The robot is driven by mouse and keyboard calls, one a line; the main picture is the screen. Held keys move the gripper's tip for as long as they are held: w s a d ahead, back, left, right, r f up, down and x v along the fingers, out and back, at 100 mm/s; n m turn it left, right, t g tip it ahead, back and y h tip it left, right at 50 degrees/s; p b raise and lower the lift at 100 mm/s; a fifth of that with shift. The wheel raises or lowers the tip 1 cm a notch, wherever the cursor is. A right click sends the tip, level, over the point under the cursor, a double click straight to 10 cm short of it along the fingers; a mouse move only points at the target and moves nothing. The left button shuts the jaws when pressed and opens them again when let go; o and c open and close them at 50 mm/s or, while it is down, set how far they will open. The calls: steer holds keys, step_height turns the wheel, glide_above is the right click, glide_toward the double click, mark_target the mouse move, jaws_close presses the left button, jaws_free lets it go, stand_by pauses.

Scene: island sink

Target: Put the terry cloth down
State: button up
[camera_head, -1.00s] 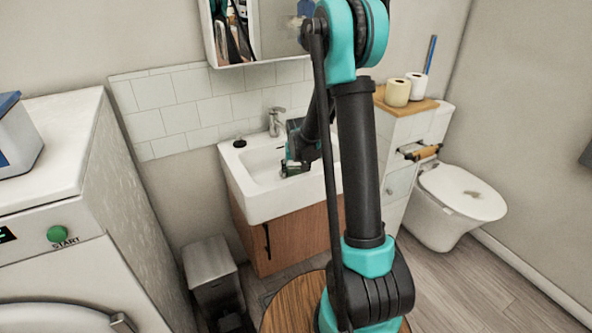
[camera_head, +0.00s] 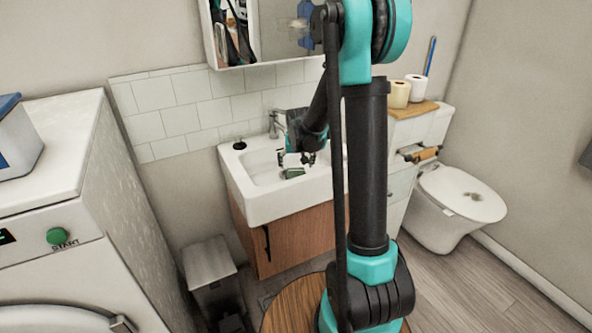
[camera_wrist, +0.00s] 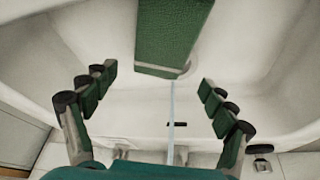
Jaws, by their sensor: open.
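The terry cloth (camera_head: 293,173) is a small green, flat, block-like piece lying in the white sink basin (camera_head: 262,168). In the wrist view the cloth (camera_wrist: 172,35) shows at the top middle, beyond my fingertips, with the pale basin around it. My gripper (camera_head: 297,158) is open just above the cloth in the head view. In the wrist view my gripper (camera_wrist: 157,80) has its fingers spread wide, with nothing held between them.
The tap (camera_head: 275,124) stands at the back of the sink, close to my wrist. A small dark item (camera_head: 239,144) sits on the sink's back left corner. The mirror cabinet (camera_head: 268,32) hangs above. A washing machine (camera_head: 60,200) is at the left, a toilet (camera_head: 455,200) at the right.

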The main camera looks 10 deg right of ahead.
steer(key=v, duration=0.6)
steer(key=s+d+f, duration=0.1)
steer(key=s+f, duration=0.1)
steer(key=s, duration=1.2)
steer(key=s+d+f+n, duration=0.1)
steer(key=s+d+f, duration=0.1)
steer(key=s, duration=1.3)
steer(key=shift+d+f, duration=0.3)
steer(key=shift+f, duration=0.1)
steer(key=shift+o, duration=0.4)
